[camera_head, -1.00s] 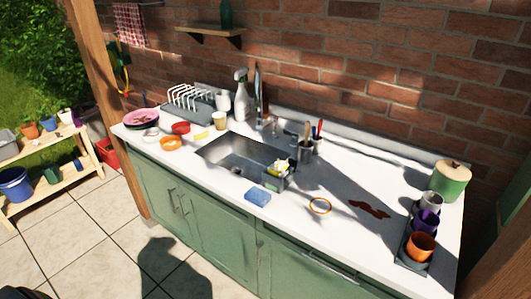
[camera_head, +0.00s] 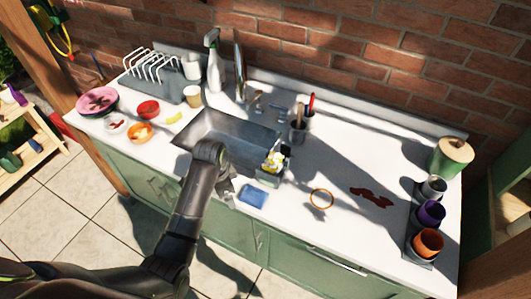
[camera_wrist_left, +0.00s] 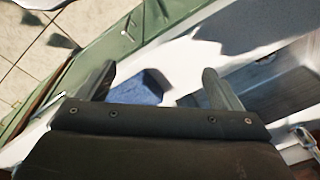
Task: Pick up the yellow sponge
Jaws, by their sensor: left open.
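A yellow item with white parts (camera_head: 274,161), which may be the yellow sponge, sits in a small grey caddy (camera_head: 270,180) at the sink's right end. A small flat yellow piece (camera_head: 174,118) lies left of the sink; I cannot tell what it is. My left gripper (camera_head: 228,192) is over the front counter edge, left of a blue sponge (camera_head: 253,196). In the left wrist view my left gripper (camera_wrist_left: 158,78) is open and empty, and the blue sponge (camera_wrist_left: 146,87) shows beyond and between its fingers. The yellow item is not visible there. My right gripper is out of view.
The steel sink (camera_head: 209,124) lies behind my arm. A utensil cup (camera_head: 298,130) stands behind the caddy. Counter between is clear.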

